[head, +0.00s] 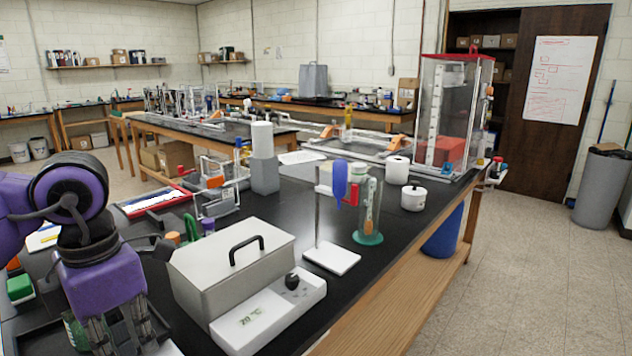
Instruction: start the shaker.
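The shaker (268,315) looks like a grey-white bath unit on the black bench, in the lower middle of the head view. Its metal lid (225,262) with a black handle is on. Its low front panel carries a black knob (292,281) and a green "20 °C" readout (250,316). My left gripper (122,338) points down at the lower left, left of the shaker and apart from the knob. Its fingertips reach the bottom edge of the picture, so their opening is unclear. My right gripper is not in view.
A stand with a white base (332,257) and a glass cylinder on a green foot (368,238) stand right of the shaker. A white lidded pot (413,198) is farther back. A purple-capped bottle (208,226) stands behind the lid. Bare black bench (292,212) lies behind the shaker.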

